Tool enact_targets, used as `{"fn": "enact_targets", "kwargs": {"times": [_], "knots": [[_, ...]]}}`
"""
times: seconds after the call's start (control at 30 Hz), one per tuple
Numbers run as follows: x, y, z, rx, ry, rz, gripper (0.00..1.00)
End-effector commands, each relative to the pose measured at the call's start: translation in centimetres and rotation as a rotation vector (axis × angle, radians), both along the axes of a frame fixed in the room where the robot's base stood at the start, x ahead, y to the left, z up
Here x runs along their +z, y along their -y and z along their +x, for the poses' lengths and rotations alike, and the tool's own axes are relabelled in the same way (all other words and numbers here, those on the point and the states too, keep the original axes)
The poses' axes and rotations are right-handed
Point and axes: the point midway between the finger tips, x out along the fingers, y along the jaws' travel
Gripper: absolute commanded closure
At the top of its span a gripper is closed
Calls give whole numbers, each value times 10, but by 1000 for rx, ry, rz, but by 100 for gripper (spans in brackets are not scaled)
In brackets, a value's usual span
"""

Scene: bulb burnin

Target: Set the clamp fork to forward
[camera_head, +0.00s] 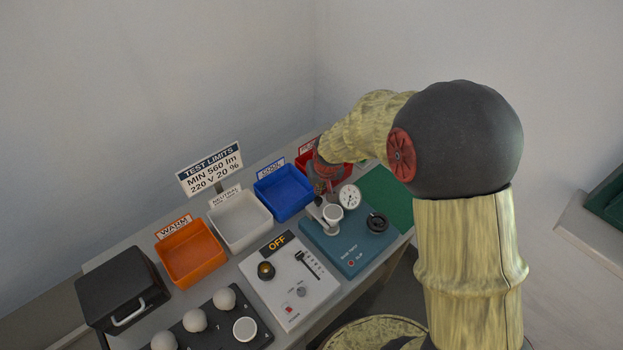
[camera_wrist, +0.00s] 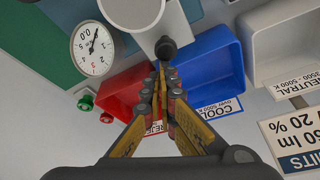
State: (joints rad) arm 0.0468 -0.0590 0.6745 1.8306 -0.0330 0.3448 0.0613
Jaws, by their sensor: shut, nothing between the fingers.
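The teal test unit (camera_head: 345,248) stands on the bench and carries a white round-topped part (camera_head: 333,213), a dial gauge (camera_head: 349,196) and a black round knob (camera_head: 377,221). My gripper (camera_head: 322,198) is low over the unit's back left part. In the wrist view my gripper's fingers (camera_wrist: 161,72) are shut and empty, their tips close to a black-ended part (camera_wrist: 166,48) beside the white round part (camera_wrist: 130,10). This may be the clamp fork; I cannot tell whether the tips touch it. Its setting is unclear, as my gripper partly hides this area in the head view.
A white control panel (camera_head: 287,283) reads OFF. A black case (camera_head: 122,288) and a bulb tray (camera_head: 222,325) are at left.

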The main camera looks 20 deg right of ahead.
Motion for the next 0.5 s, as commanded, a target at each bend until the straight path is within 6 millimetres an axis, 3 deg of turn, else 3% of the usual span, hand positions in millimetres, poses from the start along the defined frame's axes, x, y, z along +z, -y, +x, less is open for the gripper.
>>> {"fn": "enact_targets", "kwargs": {"times": [0.5], "knots": [[5, 2, -6, 0, 2, 0, 100]]}}
